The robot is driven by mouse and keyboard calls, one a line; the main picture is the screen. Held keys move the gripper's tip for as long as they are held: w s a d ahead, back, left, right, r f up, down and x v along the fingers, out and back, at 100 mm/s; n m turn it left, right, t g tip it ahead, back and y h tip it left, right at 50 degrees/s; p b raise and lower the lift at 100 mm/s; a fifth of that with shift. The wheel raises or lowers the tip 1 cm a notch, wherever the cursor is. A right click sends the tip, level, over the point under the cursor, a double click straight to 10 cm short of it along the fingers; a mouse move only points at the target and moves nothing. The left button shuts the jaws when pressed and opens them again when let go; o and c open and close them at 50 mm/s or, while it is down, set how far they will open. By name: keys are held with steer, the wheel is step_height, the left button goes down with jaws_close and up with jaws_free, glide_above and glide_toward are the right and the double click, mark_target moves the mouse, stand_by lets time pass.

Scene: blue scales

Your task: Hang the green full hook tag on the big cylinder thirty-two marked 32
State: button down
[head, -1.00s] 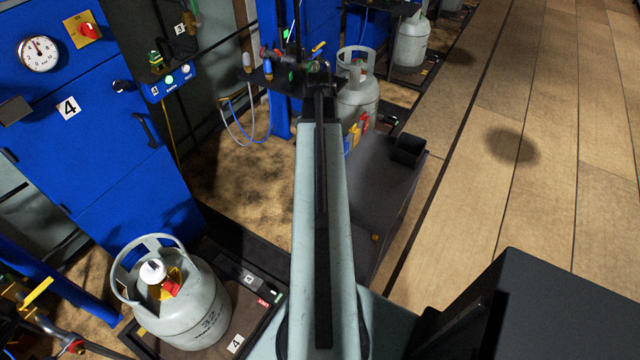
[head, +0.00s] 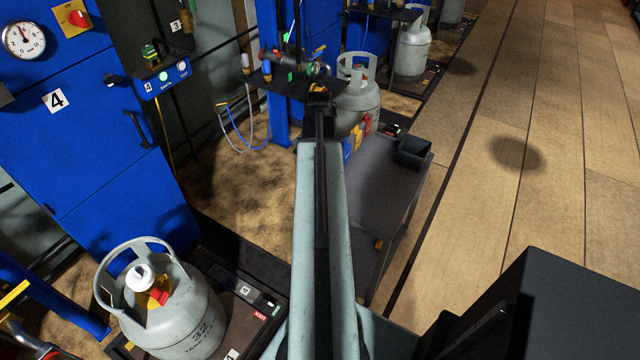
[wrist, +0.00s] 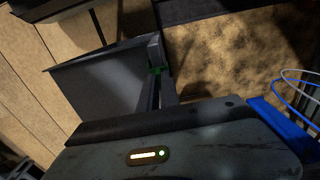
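The big grey cylinder marked 32 (head: 185,322) stands upright on scale 4 at the lower left of the head view. It has a ring-shaped collar, a white cap and a red-and-yellow valve. My arm reaches away up the middle of the head view, with my gripper (head: 318,92) at its far end, well beyond the cylinder. In the wrist view my gripper (wrist: 157,72) looks shut on a small green piece, the green tag (wrist: 155,71), seen almost edge-on. Its hook and full face are hidden. The cylinder is not visible in the wrist view.
A grey cart (head: 385,185) with a black bin (head: 414,152) stands right of my arm. Red and yellow tags (head: 358,130) show at its far end. Blue cabinet 4 (head: 90,130) stands behind the cylinder. Another cylinder (head: 357,95) stands farther back. The plank floor at right is open.

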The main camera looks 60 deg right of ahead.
steer(key=shift+r+p, duration=2.05)
steer(key=shift+p, duration=0.05)
steer(key=shift+f, duration=0.1)
